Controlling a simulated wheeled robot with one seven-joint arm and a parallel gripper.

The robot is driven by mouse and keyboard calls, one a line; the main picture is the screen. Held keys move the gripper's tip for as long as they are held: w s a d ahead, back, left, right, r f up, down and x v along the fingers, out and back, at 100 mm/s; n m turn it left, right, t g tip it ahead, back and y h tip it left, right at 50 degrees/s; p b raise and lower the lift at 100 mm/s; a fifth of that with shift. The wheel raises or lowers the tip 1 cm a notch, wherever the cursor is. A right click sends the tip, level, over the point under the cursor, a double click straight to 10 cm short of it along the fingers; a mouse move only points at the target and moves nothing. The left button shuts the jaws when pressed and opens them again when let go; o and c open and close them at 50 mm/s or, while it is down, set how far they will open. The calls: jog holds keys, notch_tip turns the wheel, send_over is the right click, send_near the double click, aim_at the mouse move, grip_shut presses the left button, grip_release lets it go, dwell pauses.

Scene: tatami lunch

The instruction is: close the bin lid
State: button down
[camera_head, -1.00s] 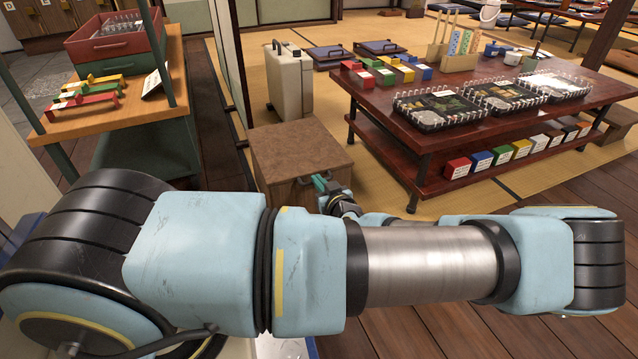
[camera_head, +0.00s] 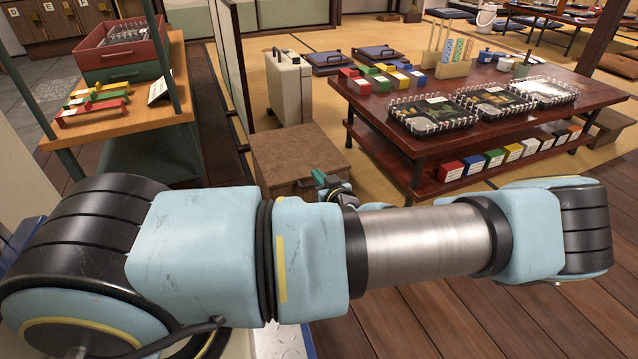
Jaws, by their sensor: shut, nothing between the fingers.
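The bin appears to be the brown wooden box; its flat brown lid (camera_head: 298,150) lies level over the top, with no gap that I can make out. A small metal handle (camera_head: 306,183) shows at its front edge. My gripper (camera_head: 319,176), with teal fingers, is at the lid's front right corner, beside the handle. Its fingers are shut and hold nothing. I cannot tell whether they touch the lid. My own arm hides the lower front of the bin.
A pale suitcase (camera_head: 289,88) stands just behind the bin. A low dark red table (camera_head: 410,135) with trays and coloured boxes is at the right. A wooden cart (camera_head: 150,110) with a red crate (camera_head: 120,45) is at the left. Tatami floor is clear between bin and table.

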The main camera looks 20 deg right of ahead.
jog(key=s+d+f+p, duration=0.1)
jog(key=s+f+p, duration=0.1)
jog(key=s+f, duration=0.45)
jog(key=a+r+g+h+p, duration=0.1)
jog(key=a+r+g, duration=0.25)
jog(key=r, duration=0.25)
jog(key=a+r+g+p, duration=0.2)
jog(key=a+r+g, duration=0.1)
jog(key=r+g, duration=0.3)
jog(key=a+r+g+h+p, duration=0.1)
jog(key=a+r+g, duration=0.2)
jog(key=r, duration=0.4)
jog(key=s+a+r+m+g+p, duration=0.1)
jog(key=s+a+r, duration=0.2)
jog(key=a+r, duration=0.55)
jog(key=s+a+r+m+g+p, duration=0.15)
jog(key=s+a+r, duration=0.25)
jog(key=a+r, duration=0.45)
notch_tip(320, 180, up, 38)
jog(key=d+t+p, duration=0.1)
jog(key=p, duration=3.7)
jog(key=shift+w, duration=0.15)
jog(key=shift+d+f, duration=0.15)
